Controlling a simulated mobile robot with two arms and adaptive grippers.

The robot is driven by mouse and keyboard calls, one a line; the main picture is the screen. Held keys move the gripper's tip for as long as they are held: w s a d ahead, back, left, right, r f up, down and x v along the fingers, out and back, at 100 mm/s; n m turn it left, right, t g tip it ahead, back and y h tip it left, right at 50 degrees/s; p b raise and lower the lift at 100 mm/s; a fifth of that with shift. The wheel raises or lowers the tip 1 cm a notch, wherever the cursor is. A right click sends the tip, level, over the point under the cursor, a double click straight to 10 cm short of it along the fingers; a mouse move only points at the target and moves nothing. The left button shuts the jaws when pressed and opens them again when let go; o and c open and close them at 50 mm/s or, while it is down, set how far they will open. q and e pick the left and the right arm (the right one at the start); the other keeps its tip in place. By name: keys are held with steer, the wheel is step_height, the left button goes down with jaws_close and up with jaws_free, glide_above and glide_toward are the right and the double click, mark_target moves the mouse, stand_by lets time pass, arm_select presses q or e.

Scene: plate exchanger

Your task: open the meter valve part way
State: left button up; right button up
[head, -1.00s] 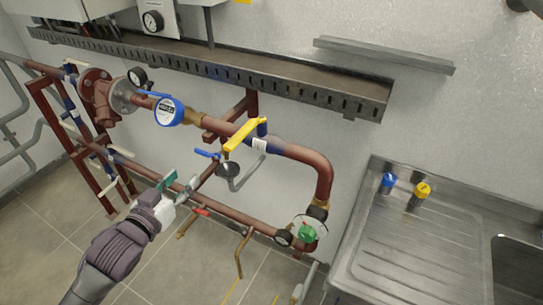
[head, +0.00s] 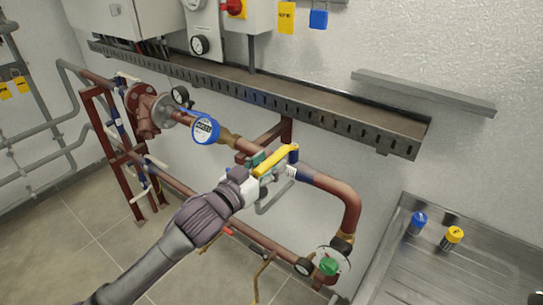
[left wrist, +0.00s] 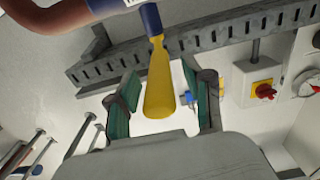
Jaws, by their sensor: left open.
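The yellow valve lever (head: 277,159) sits on the upper red-brown pipe (head: 332,186), to the right of the round blue meter (head: 206,129). It runs from a blue valve stem down and left towards my gripper. My left gripper (head: 264,169) is open at the lever's free end. In the left wrist view the lever (left wrist: 159,85) lies between the two green-padded fingers, with visible gaps on both sides. The palm end of the lever is near the gripper body. My right gripper is out of view.
A slotted metal cable tray (head: 270,98) runs along the wall above the pipe.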

arm_select(q)
steer(key=shift+w+d, duration=0.45)
steer(key=shift+w, duration=0.15)
jaws_close()
